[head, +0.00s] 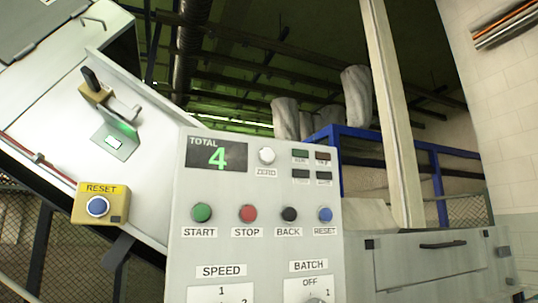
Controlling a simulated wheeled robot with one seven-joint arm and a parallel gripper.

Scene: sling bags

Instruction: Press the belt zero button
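A grey control panel (258,255) stands in the middle of the head view, slightly tilted in the picture. The zero button (267,155) is a round whitish button near its top, with a ZERO label under it. To its left a dark display (216,156) reads TOTAL 4 in green. Below are a green START button (202,212), a red STOP button (248,213), a black BACK button (290,214) and a blue RESET button (325,214). My gripper is not in view.
A yellow box with another blue RESET button (97,206) sits on the white machine at left. Small dark indicators are right of the zero button. SPEED and BATCH dials are at the bottom. A blue frame (420,145) with grey sacks stands behind. Nothing blocks the panel's front.

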